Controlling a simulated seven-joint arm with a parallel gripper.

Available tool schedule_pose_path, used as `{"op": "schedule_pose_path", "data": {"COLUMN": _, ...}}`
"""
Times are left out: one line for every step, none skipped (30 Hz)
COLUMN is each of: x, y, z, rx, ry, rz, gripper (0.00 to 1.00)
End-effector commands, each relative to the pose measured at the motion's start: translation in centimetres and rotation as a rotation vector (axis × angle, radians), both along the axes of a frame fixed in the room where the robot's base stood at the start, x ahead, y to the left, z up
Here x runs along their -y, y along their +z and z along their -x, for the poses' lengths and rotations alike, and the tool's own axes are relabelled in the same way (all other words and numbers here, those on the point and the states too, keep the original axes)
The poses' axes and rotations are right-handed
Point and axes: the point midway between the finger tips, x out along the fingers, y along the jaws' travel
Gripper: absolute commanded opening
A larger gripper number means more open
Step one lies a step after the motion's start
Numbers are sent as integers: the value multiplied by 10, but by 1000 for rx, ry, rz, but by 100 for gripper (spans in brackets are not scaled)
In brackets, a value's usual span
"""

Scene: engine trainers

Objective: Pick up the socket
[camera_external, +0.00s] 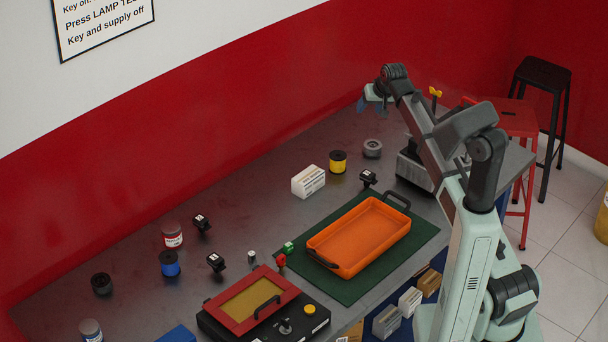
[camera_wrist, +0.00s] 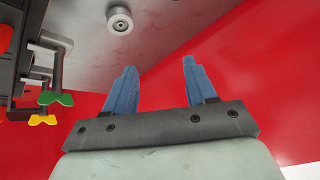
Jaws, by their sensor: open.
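I cannot tell for sure which thing is the socket. A small silver cylinder (camera_external: 251,256) stands upright behind the red-framed box and looks most like one; it is too small to see a bore. My gripper (camera_external: 373,106) is raised high near the back end of the bench, far from that cylinder. Its blue fingers are apart with nothing between them, as the wrist view also shows (camera_wrist: 160,66). The silver cylinder is not in the wrist view.
A grey spool (camera_external: 372,149) stands below my gripper, beside a yellow spool (camera_external: 338,162). An orange tray (camera_external: 360,237) lies on a green mat (camera_external: 423,247). The red-framed box (camera_external: 226,313), a green block (camera_external: 288,248) and a black clip (camera_external: 216,262) surround the cylinder. The back-left bench is mostly clear.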

Motion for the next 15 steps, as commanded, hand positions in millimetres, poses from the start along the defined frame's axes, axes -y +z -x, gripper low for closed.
{"op": "schedule_pose_path", "data": {"x": -24, "y": -1, "z": 17, "rx": -4, "ry": 44, "rz": 3, "gripper": 56}}
{"op": "schedule_pose_path", "data": {"x": -37, "y": -1, "z": 25, "rx": -6, "ry": 69, "rz": 6, "gripper": 56}}
{"op": "schedule_pose_path", "data": {"x": -54, "y": -1, "z": 36, "rx": -9, "ry": 101, "rz": 9, "gripper": 56}}
{"op": "schedule_pose_path", "data": {"x": -65, "y": -2, "z": 45, "rx": -11, "ry": 124, "rz": 12, "gripper": 56}}
{"op": "schedule_pose_path", "data": {"x": -77, "y": -2, "z": 54, "rx": -15, "ry": 148, "rz": 15, "gripper": 56}}
{"op": "schedule_pose_path", "data": {"x": -92, "y": -3, "z": 66, "rx": -18, "ry": 180, "rz": 18, "gripper": 56}}
{"op": "schedule_pose_path", "data": {"x": -103, "y": -3, "z": 76, "rx": -21, "ry": 204, "rz": 22, "gripper": 56}}
{"op": "schedule_pose_path", "data": {"x": -115, "y": -4, "z": 85, "rx": -22, "ry": 228, "rz": 24, "gripper": 56}}
{"op": "schedule_pose_path", "data": {"x": -129, "y": -5, "z": 98, "rx": -25, "ry": 259, "rz": 30, "gripper": 56}}
{"op": "schedule_pose_path", "data": {"x": -139, "y": -6, "z": 108, "rx": -27, "ry": 282, "rz": 34, "gripper": 56}}
{"op": "schedule_pose_path", "data": {"x": -149, "y": -8, "z": 118, "rx": -30, "ry": 306, "rz": 38, "gripper": 56}}
{"op": "schedule_pose_path", "data": {"x": -162, "y": -10, "z": 131, "rx": -34, "ry": 337, "rz": 45, "gripper": 56}}
{"op": "schedule_pose_path", "data": {"x": -172, "y": -12, "z": 142, "rx": -36, "ry": 362, "rz": 51, "gripper": 56}}
{"op": "schedule_pose_path", "data": {"x": -181, "y": -14, "z": 152, "rx": -39, "ry": 384, "rz": 57, "gripper": 56}}
{"op": "schedule_pose_path", "data": {"x": -193, "y": -17, "z": 166, "rx": -42, "ry": 413, "rz": 65, "gripper": 56}}
